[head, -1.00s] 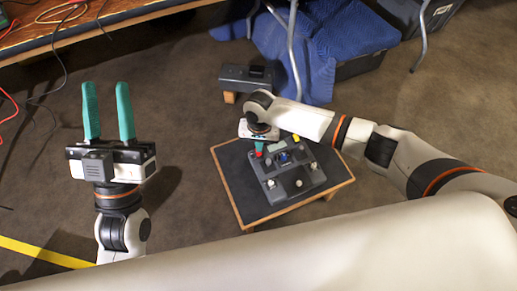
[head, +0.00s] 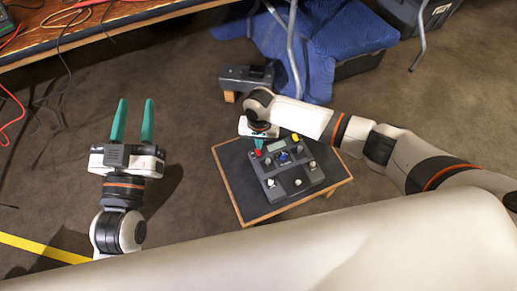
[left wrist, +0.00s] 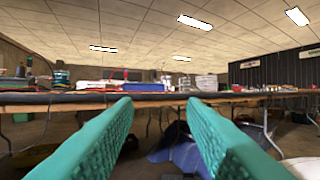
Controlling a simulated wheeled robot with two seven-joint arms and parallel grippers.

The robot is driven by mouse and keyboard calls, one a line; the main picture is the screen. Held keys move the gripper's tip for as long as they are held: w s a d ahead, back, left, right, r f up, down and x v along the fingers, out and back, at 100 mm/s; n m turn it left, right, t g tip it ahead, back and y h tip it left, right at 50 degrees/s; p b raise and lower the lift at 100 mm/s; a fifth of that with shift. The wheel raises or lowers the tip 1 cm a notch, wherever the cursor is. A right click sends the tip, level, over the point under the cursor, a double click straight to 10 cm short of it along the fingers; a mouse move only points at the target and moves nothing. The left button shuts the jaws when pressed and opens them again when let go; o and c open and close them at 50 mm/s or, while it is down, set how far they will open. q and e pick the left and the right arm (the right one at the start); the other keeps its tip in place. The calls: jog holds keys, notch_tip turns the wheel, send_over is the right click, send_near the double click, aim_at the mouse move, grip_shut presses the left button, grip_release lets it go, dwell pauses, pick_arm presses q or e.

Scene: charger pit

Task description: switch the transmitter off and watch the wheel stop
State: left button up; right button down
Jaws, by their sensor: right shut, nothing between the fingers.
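The transmitter (head: 288,186) is a dark grey box with knobs, a small display, a red part (head: 258,152) and a yellow part (head: 295,137). It lies on a small dark-topped wooden stand (head: 243,203) in the head view. My right gripper (head: 259,145) points down over its far left corner, shut, with the teal fingertips close to the red part. Whether they touch it I cannot tell. My left gripper (head: 133,104) is open and empty, well left of the stand. Its two fingers also show in the left wrist view (left wrist: 158,108). I cannot make out a wheel.
A dark box (head: 247,80) on a wooden block stands behind the transmitter. Blue cloth (head: 340,32) and metal legs are beyond it. A wooden table (head: 50,43) with cables is at the far left. The floor between the left gripper and the stand is clear.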

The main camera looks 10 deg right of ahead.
jog(key=shift+r+p, duration=0.4)
jog(key=shift+p, duration=0.05)
jog(key=shift+r+p, duration=0.35)
jog(key=shift+p, duration=0.1)
jog(key=shift+r+p, duration=0.3)
jog(key=shift+p, duration=0.05)
jog(key=shift+r+p, duration=0.25)
jog(key=shift+p, duration=0.15)
pick_arm(q)
jog(key=s+a+f+g+y, duration=0.1)
jog(key=f+g, duration=0.3)
jog(key=f, duration=0.2)
jog(key=s+a+f+g+y, duration=0.1)
jog(key=s+a+f+g, duration=0.1)
jog(key=f+g, duration=0.3)
jog(key=shift+s+f+y, duration=0.25)
jog(key=shift+f+y, duration=0.15)
jog(key=shift+f, duration=0.05)
jog(key=shift+d, duration=0.1)
